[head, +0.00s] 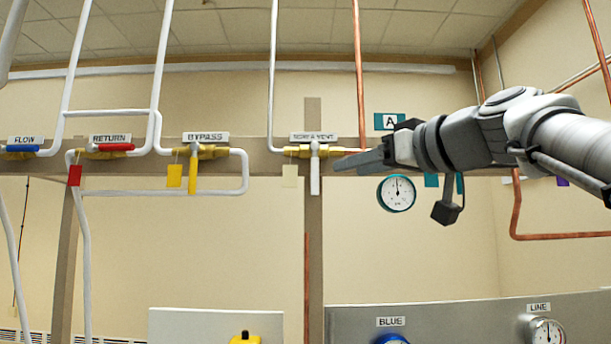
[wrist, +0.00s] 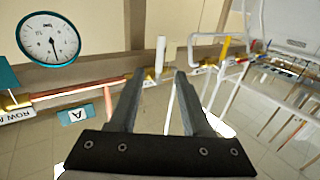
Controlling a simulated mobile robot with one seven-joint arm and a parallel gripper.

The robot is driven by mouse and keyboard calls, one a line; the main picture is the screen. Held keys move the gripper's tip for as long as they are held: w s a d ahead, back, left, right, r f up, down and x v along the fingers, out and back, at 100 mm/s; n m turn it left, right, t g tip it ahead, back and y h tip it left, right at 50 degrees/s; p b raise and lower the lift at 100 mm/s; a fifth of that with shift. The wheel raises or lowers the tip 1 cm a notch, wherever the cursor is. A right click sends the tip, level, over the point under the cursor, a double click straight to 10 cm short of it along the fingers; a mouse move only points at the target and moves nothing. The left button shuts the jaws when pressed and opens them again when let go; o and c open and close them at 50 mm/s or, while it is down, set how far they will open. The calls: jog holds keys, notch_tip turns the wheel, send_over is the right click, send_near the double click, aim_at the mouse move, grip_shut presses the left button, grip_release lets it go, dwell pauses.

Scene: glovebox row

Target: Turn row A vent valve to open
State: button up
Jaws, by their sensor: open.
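The row A vent valve has a white lever handle (head: 315,172) on a brass body (head: 298,152), under a label reading roughly ROW A VENT (head: 313,136). The lever hangs straight down, across the horizontal pipe line. My gripper (head: 347,163) is just right of the valve in the head view, pointing left at it. In the wrist view, tilted and nearly inverted, the white lever (wrist: 160,54) shows just beyond and between the fingertips of my gripper (wrist: 160,75). The fingers are apart with nothing held. I cannot tell the exact gap to the lever.
A yellow-handled BYPASS valve (head: 193,172) with a yellow tag is to the left, then red RETURN (head: 116,148) and blue FLOW (head: 20,149) handles. A round gauge (head: 396,193) hangs below my wrist. Copper pipes run at right. A grey panel (head: 460,312) stands below.

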aim_at(317, 177)
jog(key=p+x, duration=0.3)
jog(key=x, duration=0.9)
grip_shut()
dwell(1.1)
